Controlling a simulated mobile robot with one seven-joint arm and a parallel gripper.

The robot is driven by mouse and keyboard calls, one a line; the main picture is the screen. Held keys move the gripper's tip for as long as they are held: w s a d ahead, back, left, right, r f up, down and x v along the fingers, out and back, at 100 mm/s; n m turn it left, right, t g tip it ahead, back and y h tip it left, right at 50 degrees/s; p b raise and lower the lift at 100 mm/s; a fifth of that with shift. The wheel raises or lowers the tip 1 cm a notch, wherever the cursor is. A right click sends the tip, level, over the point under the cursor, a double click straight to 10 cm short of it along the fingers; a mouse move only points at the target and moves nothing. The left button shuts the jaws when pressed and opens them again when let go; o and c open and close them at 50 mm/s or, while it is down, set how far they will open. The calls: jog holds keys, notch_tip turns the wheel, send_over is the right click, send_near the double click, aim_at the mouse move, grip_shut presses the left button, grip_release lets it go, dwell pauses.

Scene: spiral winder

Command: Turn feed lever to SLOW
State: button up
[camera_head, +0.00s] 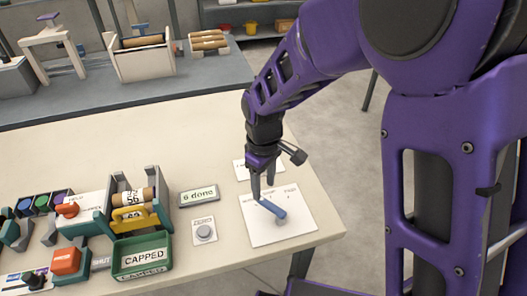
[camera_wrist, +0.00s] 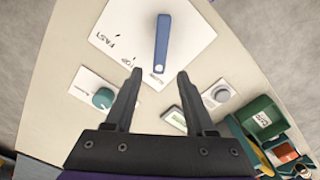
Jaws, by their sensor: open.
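The blue feed lever (camera_head: 270,210) sits on a white panel (camera_head: 295,232) near the table's right corner. In the wrist view the lever (camera_wrist: 162,38) points from the panel's far side toward my fingers. FAST and STOP read on the panel (camera_wrist: 190,38); the lever's near end points at a third label, too small to read surely. My gripper (camera_head: 262,192) is open and empty, at the lever's free end. In the wrist view the lever's end lies between the fingertips of my gripper (camera_wrist: 159,74); whether they touch it or hover above, I cannot tell.
A teal knob (camera_wrist: 102,97) on a white card is beside the panel.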

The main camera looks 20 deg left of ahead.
aim_at(263, 201)
notch_tip(263, 201, up, 12)
jog(key=p, duration=0.1)
jog(key=shift+r, duration=0.25)
